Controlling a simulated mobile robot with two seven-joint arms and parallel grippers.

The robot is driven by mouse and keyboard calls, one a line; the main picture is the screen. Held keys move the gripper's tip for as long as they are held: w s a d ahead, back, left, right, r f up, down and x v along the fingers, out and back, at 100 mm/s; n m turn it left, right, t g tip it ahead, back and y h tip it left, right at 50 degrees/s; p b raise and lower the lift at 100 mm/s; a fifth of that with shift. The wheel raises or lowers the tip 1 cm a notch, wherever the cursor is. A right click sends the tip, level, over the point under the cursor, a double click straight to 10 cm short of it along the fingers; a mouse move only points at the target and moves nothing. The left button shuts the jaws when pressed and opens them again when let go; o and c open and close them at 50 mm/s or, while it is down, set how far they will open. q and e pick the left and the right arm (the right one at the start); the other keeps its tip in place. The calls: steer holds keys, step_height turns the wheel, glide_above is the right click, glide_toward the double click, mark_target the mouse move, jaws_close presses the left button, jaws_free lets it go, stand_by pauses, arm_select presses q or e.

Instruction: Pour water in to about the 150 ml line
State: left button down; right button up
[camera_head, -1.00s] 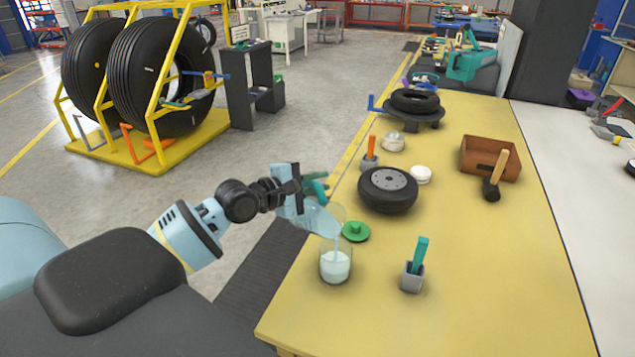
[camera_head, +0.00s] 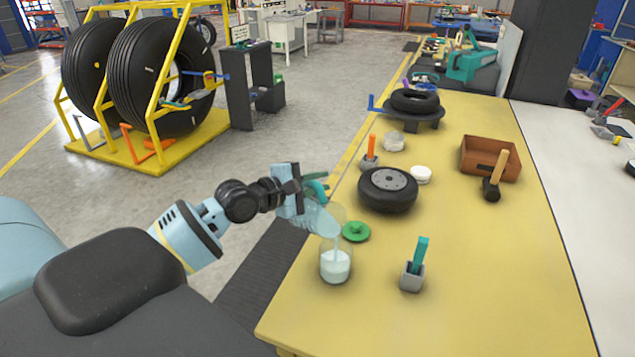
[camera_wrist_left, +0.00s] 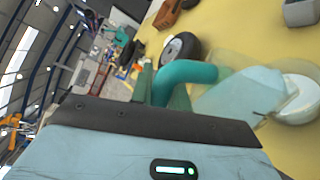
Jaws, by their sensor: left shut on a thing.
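My left gripper (camera_head: 300,189) is shut on the teal handle (camera_head: 318,184) of a clear jug (camera_head: 322,216). The jug is tilted, its mouth low and to the right, over a clear beaker (camera_head: 336,259). A pale stream runs from the jug into the beaker, which stands upright on the yellow table and holds pale liquid (camera_head: 336,269) in its lower part. The graduation lines are too small to read. In the left wrist view the handle (camera_wrist_left: 185,80) and tilted jug (camera_wrist_left: 240,100) lie ahead of the gripper. My right gripper is not in view.
A green lid (camera_head: 356,232) lies just behind the beaker. A grey holder with a teal tool (camera_head: 412,275) stands to its right. A small wheel (camera_head: 388,189), white disc (camera_head: 421,174) and brown bin (camera_head: 489,158) are farther back. The table (camera_head: 480,290) is clear at front right.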

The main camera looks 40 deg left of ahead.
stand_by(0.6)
arm_select(q)
steer(key=shift+w+a+f+n, duration=0.2)
steer(key=shift+a+n, duration=0.45)
steer(key=shift+n, duration=0.05)
steer(key=shift+a+n+h+b, duration=0.15)
steer(key=shift+n+h+b, duration=0.15)
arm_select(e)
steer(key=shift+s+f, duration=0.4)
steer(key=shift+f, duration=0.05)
arm_select(q)
steer(key=shift+w+a+f+n, duration=0.15)
steer(key=shift+a+n, duration=0.15)
steer(key=shift+n, duration=0.2)
steer(key=shift+w+a+f+n, duration=0.1)
steer(key=shift+a+n, duration=0.2)
steer(key=shift+n, duration=0.2)
steer(key=shift+h, duration=0.4)
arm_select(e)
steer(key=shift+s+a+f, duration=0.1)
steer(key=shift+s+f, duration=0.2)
arm_select(q)
steer(key=shift+r, duration=0.1)
